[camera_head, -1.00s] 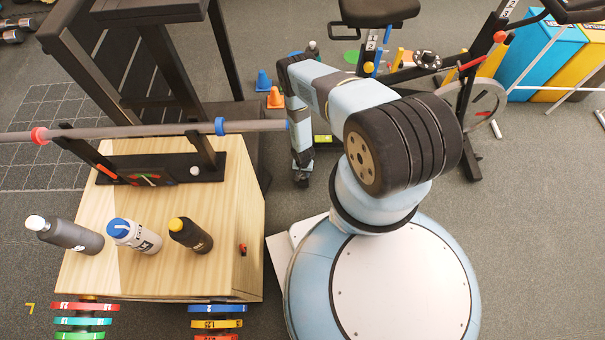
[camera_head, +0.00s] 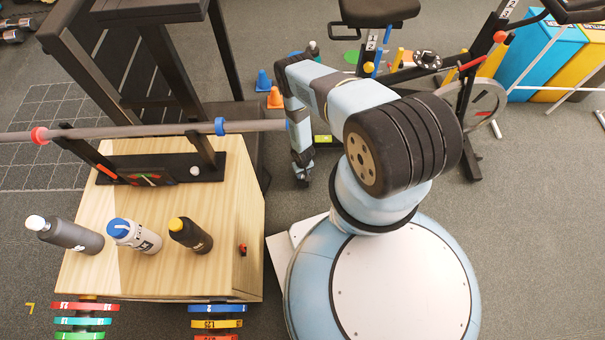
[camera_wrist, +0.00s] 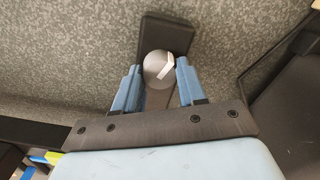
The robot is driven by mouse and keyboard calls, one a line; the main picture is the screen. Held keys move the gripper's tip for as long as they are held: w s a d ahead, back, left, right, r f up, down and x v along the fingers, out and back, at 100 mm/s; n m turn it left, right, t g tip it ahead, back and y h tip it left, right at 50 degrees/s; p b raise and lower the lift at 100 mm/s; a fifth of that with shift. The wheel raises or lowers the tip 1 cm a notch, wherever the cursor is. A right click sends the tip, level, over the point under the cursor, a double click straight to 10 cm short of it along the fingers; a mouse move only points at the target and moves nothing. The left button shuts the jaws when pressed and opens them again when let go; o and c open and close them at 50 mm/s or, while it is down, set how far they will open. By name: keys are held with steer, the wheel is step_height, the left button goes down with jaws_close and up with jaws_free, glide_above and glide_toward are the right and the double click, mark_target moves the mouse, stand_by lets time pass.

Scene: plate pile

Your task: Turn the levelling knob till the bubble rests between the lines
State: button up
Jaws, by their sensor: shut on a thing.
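The levelling knob (camera_wrist: 158,68) is a grey round cap with a white mark, on a dark bar (camera_wrist: 168,32) near the carpet. My gripper (camera_wrist: 155,80) has its two blue fingers on either side of the knob and is shut on it. In the head view my gripper (camera_head: 303,180) points down at the floor right of the wooden box, and hides the knob. A small yellow-green strip (camera_head: 323,139), perhaps the level's vial, lies just behind it. I cannot make out a bubble or lines on it.
The wooden box (camera_head: 254,215) holds several bottles and a black stand with a bar (camera_head: 258,126) reaching toward my arm. An exercise bike (camera_head: 455,75) and small cones (camera_head: 275,98) stand behind. Carpet is clear right of my base.

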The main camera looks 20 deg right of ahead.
steer(key=shift+w, duration=0.1)
steer(key=o, duration=1.1)
steer(key=shift+c, duration=0.2)
step_height(320, 180, up, 14)
steer(key=shift+f, duration=0.15)
stand_by(0.6)
